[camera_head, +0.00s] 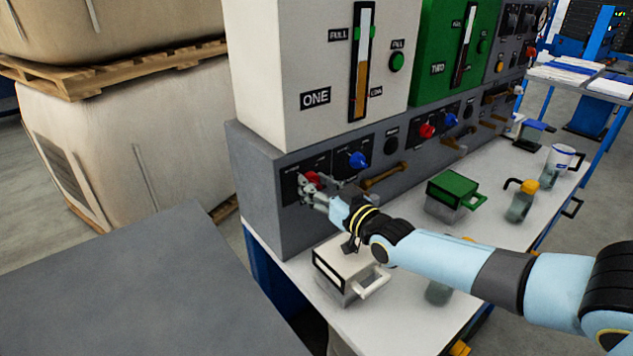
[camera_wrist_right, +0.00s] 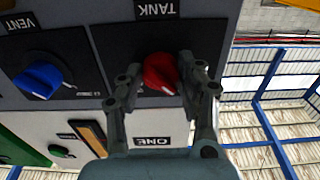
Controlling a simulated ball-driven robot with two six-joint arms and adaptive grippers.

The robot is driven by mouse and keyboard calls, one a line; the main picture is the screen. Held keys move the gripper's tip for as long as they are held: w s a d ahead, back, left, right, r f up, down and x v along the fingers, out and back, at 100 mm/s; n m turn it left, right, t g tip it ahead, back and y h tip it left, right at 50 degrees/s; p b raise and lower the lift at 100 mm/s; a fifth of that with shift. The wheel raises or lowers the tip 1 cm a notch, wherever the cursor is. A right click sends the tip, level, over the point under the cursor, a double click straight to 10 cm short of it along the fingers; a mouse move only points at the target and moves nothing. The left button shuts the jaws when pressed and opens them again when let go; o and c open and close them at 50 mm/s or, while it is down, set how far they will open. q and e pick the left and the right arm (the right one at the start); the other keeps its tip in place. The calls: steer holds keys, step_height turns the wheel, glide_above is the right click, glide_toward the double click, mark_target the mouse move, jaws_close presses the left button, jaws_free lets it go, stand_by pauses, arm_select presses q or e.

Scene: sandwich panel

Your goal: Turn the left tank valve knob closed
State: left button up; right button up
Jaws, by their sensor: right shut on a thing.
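The left tank valve knob (camera_head: 313,179) is red and sits low on the grey panel under the white tank marked ONE (camera_head: 316,97). In the right wrist view the red knob (camera_wrist_right: 160,73) is on a black plate below the upside-down word TANK. My right gripper (camera_head: 308,190) is at the knob, with its fingers on either side of it; in the wrist view the gripper (camera_wrist_right: 157,85) is closed around the knob. A white mark shows on the knob near the right finger. My left gripper is not in view.
A blue vent knob (camera_head: 358,160) is just right of the red one. Brown handles (camera_head: 385,175) stick out of the panel. A white-topped box (camera_head: 345,262) and a green box (camera_head: 452,195) stand on the white bench (camera_head: 420,215). Large sacks on pallets (camera_head: 130,150) are at left.

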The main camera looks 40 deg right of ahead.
stand_by(0.5)
steer(key=o, duration=1.2)
steer(key=shift+c, duration=0.2)
steer(key=s+a, duration=0.1)
steer(key=s, duration=1.1)
steer(key=shift+a, duration=0.2)
steer(key=shift+f, duration=0.1)
